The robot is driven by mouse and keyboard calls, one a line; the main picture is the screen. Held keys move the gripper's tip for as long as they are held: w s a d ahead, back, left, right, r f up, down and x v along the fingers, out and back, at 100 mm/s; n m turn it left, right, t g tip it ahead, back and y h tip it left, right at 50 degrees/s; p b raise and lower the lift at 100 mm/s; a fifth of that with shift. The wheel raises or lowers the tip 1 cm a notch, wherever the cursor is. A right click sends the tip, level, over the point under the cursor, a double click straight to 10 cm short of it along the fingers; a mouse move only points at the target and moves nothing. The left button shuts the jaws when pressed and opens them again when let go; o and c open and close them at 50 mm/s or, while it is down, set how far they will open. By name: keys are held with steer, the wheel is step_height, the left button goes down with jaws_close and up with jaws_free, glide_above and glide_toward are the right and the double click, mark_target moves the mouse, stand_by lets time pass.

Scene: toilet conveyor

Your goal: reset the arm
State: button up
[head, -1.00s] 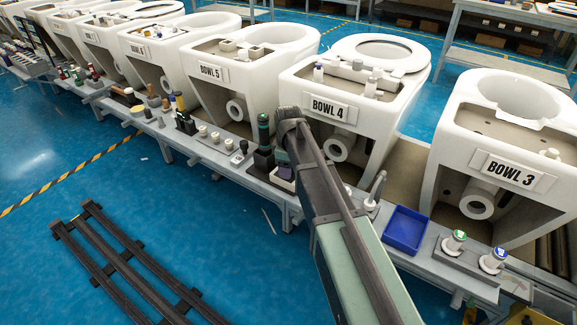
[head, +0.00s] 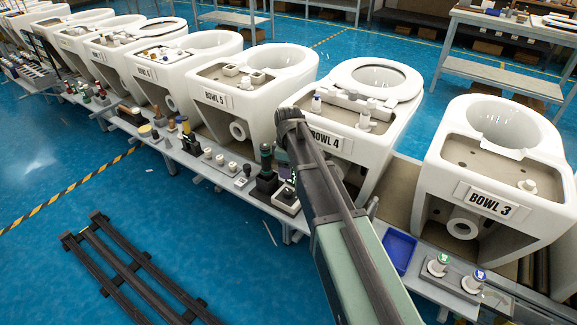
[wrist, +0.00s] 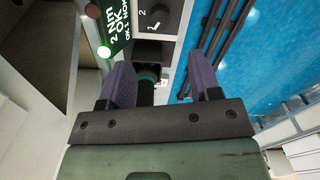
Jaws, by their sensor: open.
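My arm reaches up from the lower right of the head view, its upper end in front of the bowl marked BOWL 4 (head: 329,141). In the wrist view my gripper (wrist: 163,72) is open, its two purple fingers spread wide. A dark cylindrical thing with a teal ring (wrist: 147,77) shows partly between the fingers. I cannot tell its distance from them. In the head view a dark upright tool with a green top (head: 266,158) stands in a holder left of my arm. The fingers are not clear in the head view.
BOWL 5 (head: 218,99) and BOWL 3 (head: 490,203) stand on either side. A blue tray (head: 399,250) lies right of my arm. Blue floor with dark rails (head: 135,270) lies left.

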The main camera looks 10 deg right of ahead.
steer(key=shift+f, duration=0.1)
steer(key=s+r+m+p, duration=0.2)
steer(key=s+m, duration=1)
steer(key=s, duration=1.2)
step_height(320, 180, up, 10)
steer(key=w+p, duration=0.1)
steer(key=p, duration=0.9)
steer(key=shift+w+a+r, duration=0.15)
steer(key=shift+w, duration=0.15)
